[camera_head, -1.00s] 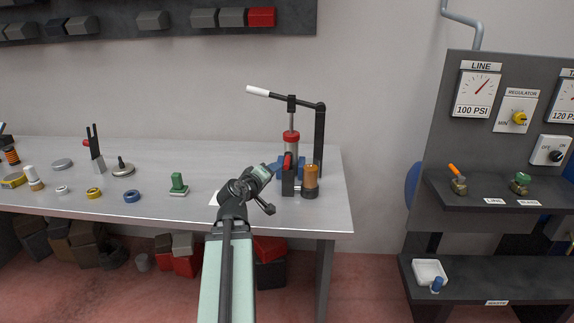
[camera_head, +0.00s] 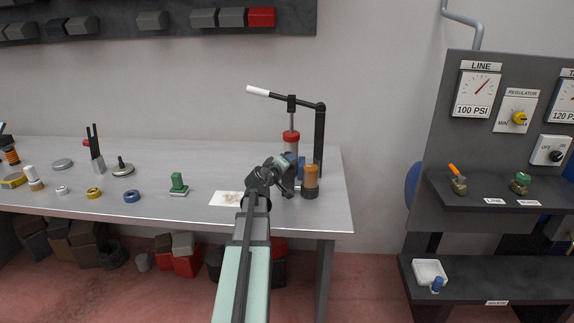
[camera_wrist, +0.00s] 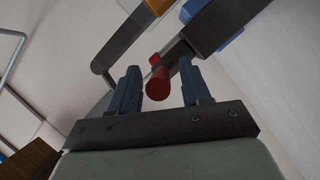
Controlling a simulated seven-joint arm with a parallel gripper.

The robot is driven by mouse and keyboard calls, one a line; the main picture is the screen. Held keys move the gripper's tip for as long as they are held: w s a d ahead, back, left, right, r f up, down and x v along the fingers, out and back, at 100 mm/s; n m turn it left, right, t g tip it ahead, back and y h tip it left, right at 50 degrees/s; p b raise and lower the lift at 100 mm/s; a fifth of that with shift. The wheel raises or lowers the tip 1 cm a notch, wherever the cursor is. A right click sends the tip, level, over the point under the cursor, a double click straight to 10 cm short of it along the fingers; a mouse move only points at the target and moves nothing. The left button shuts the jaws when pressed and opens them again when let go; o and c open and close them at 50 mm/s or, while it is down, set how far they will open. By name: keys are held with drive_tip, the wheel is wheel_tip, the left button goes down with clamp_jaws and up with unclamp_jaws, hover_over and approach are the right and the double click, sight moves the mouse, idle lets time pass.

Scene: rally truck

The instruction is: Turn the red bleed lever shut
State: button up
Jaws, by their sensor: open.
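The red bleed lever (camera_wrist: 158,84) shows in the wrist view as a short red round-ended bar, with its far end by a dark block. My gripper (camera_wrist: 160,68) is open, with one blue-grey finger on each side of the lever. I cannot tell whether either finger touches it. In the head view, my wrist stands in front of the pump (camera_head: 291,137) and hides the lever. The pump has a red collar and a long black handle with a white grip, on the right end of the bench.
An orange-brown cylinder (camera_head: 310,178) stands close to the right of my wrist, before a black post (camera_head: 319,140). A stained white sheet (camera_head: 227,198) and a green part (camera_head: 178,184) lie to the left on the bench (camera_head: 145,205). A gauge panel (camera_head: 440,110) stands farther right.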

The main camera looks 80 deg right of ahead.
drive_tip(key=shift+s+d, duration=0.1)
drive_tip(key=shift+d, duration=0.15)
clamp_jaws()
idle(0.4)
